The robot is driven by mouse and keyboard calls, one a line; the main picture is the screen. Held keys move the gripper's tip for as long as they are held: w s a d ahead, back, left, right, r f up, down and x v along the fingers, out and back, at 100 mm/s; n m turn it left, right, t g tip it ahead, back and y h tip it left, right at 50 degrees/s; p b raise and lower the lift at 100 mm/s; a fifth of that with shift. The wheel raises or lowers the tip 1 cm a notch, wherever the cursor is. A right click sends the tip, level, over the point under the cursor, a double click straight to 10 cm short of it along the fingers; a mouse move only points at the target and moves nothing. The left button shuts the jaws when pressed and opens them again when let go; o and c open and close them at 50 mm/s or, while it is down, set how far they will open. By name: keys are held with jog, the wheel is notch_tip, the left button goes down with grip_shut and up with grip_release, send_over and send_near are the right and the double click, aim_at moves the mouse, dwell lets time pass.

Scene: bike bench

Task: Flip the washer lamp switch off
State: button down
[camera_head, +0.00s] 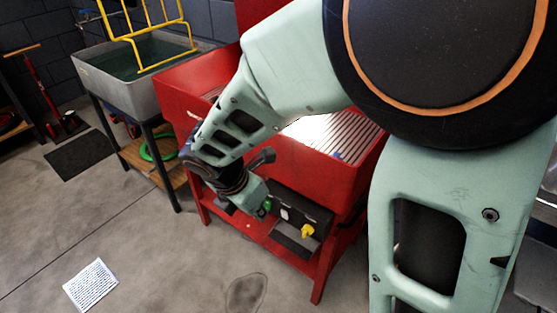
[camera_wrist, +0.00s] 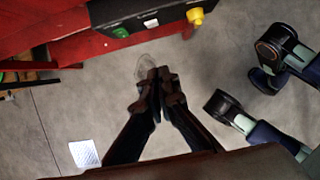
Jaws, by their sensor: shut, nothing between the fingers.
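The red parts washer (camera_head: 185,88) stands in the middle of the head view, with a bright patch of light on its slatted tray (camera_head: 325,133). On its front is a dark control panel (camera_head: 318,215), also in the wrist view (camera_wrist: 172,14). It carries a green part (camera_wrist: 120,32), a white rocker-like piece (camera_wrist: 151,22) and a yellow knob (camera_wrist: 195,16). Which is the lamp switch, and its position, I cannot tell. My gripper (camera_wrist: 158,75) is shut and empty, its tips over floor and apart from the panel. In the head view my arm partly covers the panel's left end.
A grey sink basin (camera_head: 100,70) with a yellow rack (camera_head: 150,28) stands at the left. A red lower shelf (camera_head: 262,238) runs under the washer. A printed sheet (camera_head: 90,285) lies on the floor. The floor before the washer is mostly open.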

aim_at(284, 215)
jog(key=shift+f, duration=0.1)
jog(key=w+d+f+b, duration=0.1)
jog(key=w+f, duration=0.1)
jog(key=f, duration=0.1)
jog(key=w+d+f+b, duration=0.3)
jog(key=w+f+b, duration=0.1)
jog(key=f, duration=0.1)
jog(key=shift+d+f, duration=0.3)
jog(key=shift+d, duration=0.05)
dwell(0.4)
jog(key=shift+w+d+r+p, duration=0.15)
jog(key=shift+r+p, duration=0.05)
jog(key=shift+p, duration=0.1)
jog(key=shift+w+f, duration=0.1)
jog(key=shift+f, duration=0.05)
